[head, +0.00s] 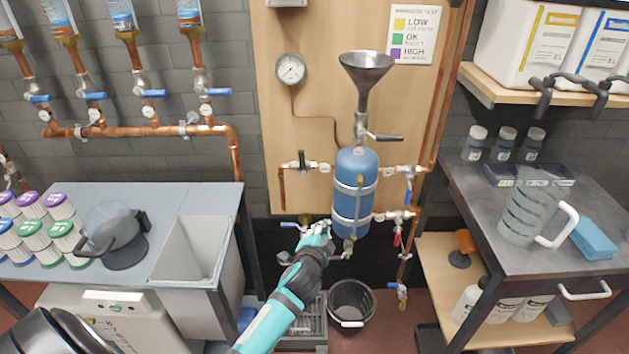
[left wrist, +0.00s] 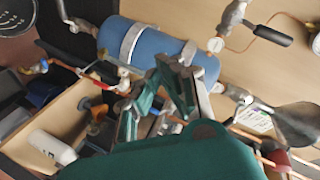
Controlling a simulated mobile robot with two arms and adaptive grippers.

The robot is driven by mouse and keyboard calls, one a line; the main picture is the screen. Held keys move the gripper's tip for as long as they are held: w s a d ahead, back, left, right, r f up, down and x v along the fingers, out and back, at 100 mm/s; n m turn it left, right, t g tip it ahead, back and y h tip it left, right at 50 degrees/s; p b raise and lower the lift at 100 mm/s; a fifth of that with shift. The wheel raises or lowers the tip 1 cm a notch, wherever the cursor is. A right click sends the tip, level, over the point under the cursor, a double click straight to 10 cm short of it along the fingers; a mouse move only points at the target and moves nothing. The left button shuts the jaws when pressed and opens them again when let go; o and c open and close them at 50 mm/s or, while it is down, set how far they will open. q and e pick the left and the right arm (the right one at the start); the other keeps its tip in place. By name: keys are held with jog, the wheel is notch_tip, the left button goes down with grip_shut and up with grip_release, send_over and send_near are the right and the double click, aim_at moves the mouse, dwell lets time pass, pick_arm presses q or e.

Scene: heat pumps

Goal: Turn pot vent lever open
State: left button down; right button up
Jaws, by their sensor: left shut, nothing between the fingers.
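The blue pot (head: 349,205) is an upright tank on the wooden panel. In the left wrist view it lies sideways (left wrist: 155,45). I cannot tell which is the vent lever. My left gripper (head: 318,232) is shut and empty by the pot's lower left. Its fingers (left wrist: 172,88) show before the pot. My right gripper is out of view.
A metal funnel (head: 366,70) tops the pot. A gauge (head: 290,69) hangs on the panel. A black bucket (head: 351,300) stands on the floor below. A table with a sink (head: 190,249) is at left, and a bench with a clear pitcher (head: 524,210) is at right.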

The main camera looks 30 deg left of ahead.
aim_at(303, 164)
pick_arm(q)
jog(key=w+a+r+m+t+y, duration=0.1)
jog(key=w+r+m+y, duration=0.15)
jog(key=r, duration=0.35)
jog(key=w+a+r+m+t+y, duration=0.1)
jog(key=r+m+t, duration=0.15)
jog(key=r, duration=0.35)
jog(key=shift+g, duration=0.55)
jog(key=w+a+p, duration=0.1)
jog(key=w+a, duration=0.5)
jog(key=shift+a+f, duration=0.1)
jog(key=shift+a, duration=0.1)
jog(key=shift+s+a+n+b, duration=0.15)
jog(key=shift+a+n+b, duration=0.2)
jog(key=shift+n+b, duration=0.4)
